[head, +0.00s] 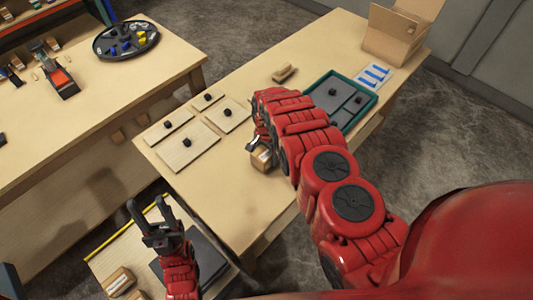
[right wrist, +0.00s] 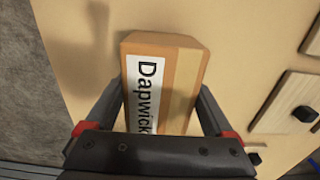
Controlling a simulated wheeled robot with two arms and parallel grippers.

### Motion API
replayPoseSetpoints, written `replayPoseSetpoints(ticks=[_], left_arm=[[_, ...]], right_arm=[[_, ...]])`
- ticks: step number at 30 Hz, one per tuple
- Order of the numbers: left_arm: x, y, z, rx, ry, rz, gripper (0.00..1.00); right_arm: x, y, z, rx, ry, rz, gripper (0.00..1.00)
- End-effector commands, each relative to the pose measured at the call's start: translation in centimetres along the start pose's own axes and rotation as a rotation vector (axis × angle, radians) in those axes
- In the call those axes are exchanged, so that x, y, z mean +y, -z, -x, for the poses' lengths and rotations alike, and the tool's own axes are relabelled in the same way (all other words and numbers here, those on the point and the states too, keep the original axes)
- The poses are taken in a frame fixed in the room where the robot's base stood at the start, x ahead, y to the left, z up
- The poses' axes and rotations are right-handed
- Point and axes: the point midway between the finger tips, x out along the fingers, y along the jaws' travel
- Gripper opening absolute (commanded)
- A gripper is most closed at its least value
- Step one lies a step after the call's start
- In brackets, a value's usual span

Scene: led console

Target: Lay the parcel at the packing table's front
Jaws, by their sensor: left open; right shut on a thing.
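The parcel (head: 262,159) is a small brown box near the front edge of the packing table (head: 228,192). In the right wrist view the parcel (right wrist: 180,80) shows a white label reading "Dapwick" and a pale tape strip. My right gripper (head: 255,143) is shut on it, with one finger along each side. Whether the parcel touches the tabletop cannot be told. My right arm hides part of the table. My left gripper (head: 148,202) is open and empty, off the table's front left side.
Wooden plates (head: 188,146) with black knobs lie left of the parcel. A green-rimmed tray (head: 374,98), a small brown piece (head: 284,73) and an open carton (head: 385,45) are farther back. Another table (head: 150,85) with a round tray (head: 104,50) stands left. A box (head: 118,281) lies low at front left.

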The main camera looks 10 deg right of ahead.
Motion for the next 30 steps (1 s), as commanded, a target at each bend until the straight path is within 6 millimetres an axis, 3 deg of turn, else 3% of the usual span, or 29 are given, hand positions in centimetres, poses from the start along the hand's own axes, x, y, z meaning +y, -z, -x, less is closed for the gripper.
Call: replayPoseSetpoints(ticks=[6,20,21,22,30], left_arm=[[0.0,0.1,-0.7,0.0,0.0,0.0,0.5],[0.0,0.0,-0.2,0.0,0.0,0.0,0.5],[0.0,0.1,-0.4,0.0,0.0,0.0,0.5],[0.0,0.1,-0.4,0.0,0.0,0.0,0.5],[0.0,0.1,-0.6,0.0,0.0,0.0,0.5]], right_arm=[[-0.1,0.2,-1.1,0.003,0.003,-0.001,0.06],[0.0,0.1,-1.9,0.002,0.002,-0.001,0.06],[0.0,0.1,-1.7,0.002,0.001,-0.001,0.94],[0.0,0.1,-1.7,0.002,0.001,-0.001,1.0],[0.0,0.1,-1.5,0.002,0.001,-0.001,1.0]])
